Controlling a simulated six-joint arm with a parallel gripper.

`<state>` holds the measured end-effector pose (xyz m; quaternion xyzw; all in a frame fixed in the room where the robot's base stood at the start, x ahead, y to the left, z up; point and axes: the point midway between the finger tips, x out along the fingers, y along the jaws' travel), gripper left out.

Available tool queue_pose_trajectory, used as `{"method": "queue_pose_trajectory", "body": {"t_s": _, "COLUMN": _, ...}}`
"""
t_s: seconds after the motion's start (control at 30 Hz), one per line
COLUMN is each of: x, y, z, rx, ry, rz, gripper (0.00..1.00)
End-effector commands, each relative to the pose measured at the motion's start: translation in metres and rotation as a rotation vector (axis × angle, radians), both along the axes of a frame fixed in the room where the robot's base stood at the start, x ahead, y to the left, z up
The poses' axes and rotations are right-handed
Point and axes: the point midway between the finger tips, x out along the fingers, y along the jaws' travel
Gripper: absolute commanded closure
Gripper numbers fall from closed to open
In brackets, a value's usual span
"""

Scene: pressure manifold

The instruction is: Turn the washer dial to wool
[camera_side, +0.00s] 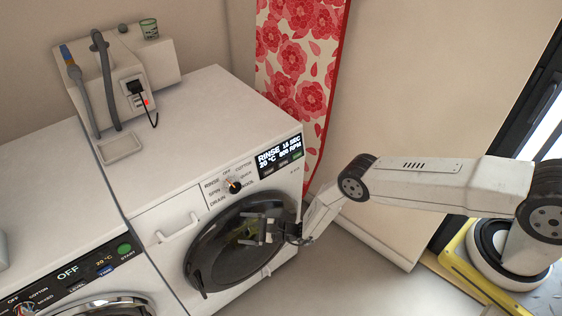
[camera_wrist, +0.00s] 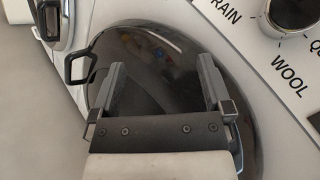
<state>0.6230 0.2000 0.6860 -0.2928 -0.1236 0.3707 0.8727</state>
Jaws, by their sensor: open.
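The washer (camera_side: 160,180) has a dark round door and a control panel. Its dial (camera_side: 233,184) is a small dark knob with an orange spot, ringed by labels including RINSE, OFF, COTTON, QUICK, WOOL, DRAIN and SPIN. The washer's display (camera_side: 279,155) reads RINSE. The exact dial pointing is too small to tell. In the wrist view the dial (camera_wrist: 289,14) is cut off at the top right, with the WOOL label (camera_wrist: 288,75) below it. My gripper (camera_side: 249,230) is open and empty in front of the door, below the dial; it also shows in the wrist view (camera_wrist: 160,72).
A second machine (camera_side: 68,272) at the left has its own panel, reading OFF. The door (camera_side: 215,265) lies behind my gripper. A wall box with hoses and a plug (camera_side: 134,86) stands behind the washer. A red floral cloth (camera_side: 292,55) hangs behind the washer's right side.

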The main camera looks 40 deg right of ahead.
Motion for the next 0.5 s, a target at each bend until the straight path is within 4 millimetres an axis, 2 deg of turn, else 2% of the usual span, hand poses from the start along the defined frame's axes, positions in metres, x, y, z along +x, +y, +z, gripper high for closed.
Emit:
{"method": "queue_pose_trajectory", "body": {"t_s": 0.1, "x": -0.015, "y": 0.015, "z": -0.024, "rx": -0.127, "ry": 0.106, "rz": 0.096, "gripper": 0.00}}
{"method": "queue_pose_trajectory", "body": {"t_s": 0.23, "x": -0.035, "y": 0.022, "z": -0.051, "rx": -0.279, "ry": 0.210, "rz": 0.192, "gripper": 0.00}}
{"method": "queue_pose_trajectory", "body": {"t_s": 0.37, "x": -0.057, "y": 0.023, "z": -0.076, "rx": -0.446, "ry": 0.297, "rz": 0.281, "gripper": 0.00}}
{"method": "queue_pose_trajectory", "body": {"t_s": 0.5, "x": -0.079, "y": 0.014, "z": -0.099, "rx": -0.641, "ry": 0.371, "rz": 0.368, "gripper": 0.00}}
